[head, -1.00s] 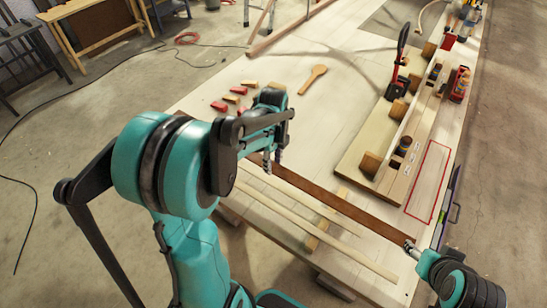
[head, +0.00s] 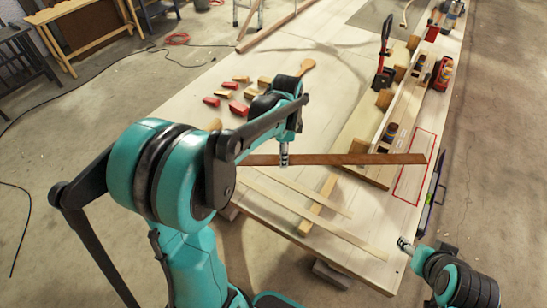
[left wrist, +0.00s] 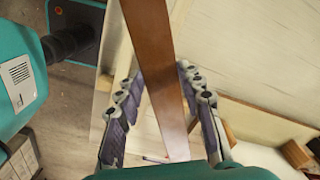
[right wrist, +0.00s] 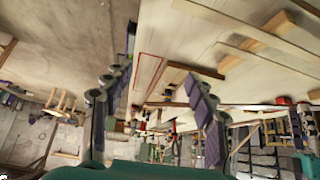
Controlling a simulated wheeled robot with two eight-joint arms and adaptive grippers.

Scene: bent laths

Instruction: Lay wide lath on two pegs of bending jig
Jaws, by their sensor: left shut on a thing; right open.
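The wide lath (head: 350,159) is a long dark brown strip. My left gripper (head: 284,160) is shut on it near its left end, and it runs level across the head view. In the left wrist view the lath (left wrist: 158,75) passes between the fingers. Its right end is over the table's right part, near the red outline. The bending jig (head: 362,125) looks to be the pale board with wooden pegs, a near one (head: 358,147) and a farther one (head: 384,99). The lath's far part crosses in front of the jig's near end. My right gripper (head: 405,243) is open and empty, apart from the lath.
Pale thin laths (head: 320,215) lie across a wooden bar (head: 318,207) on the table's near part. A red outline (head: 396,190) marks the table's right side. Red and wooden blocks (head: 238,108) lie beyond my left arm. A red-handled clamp (head: 384,60) stands upright by the jig.

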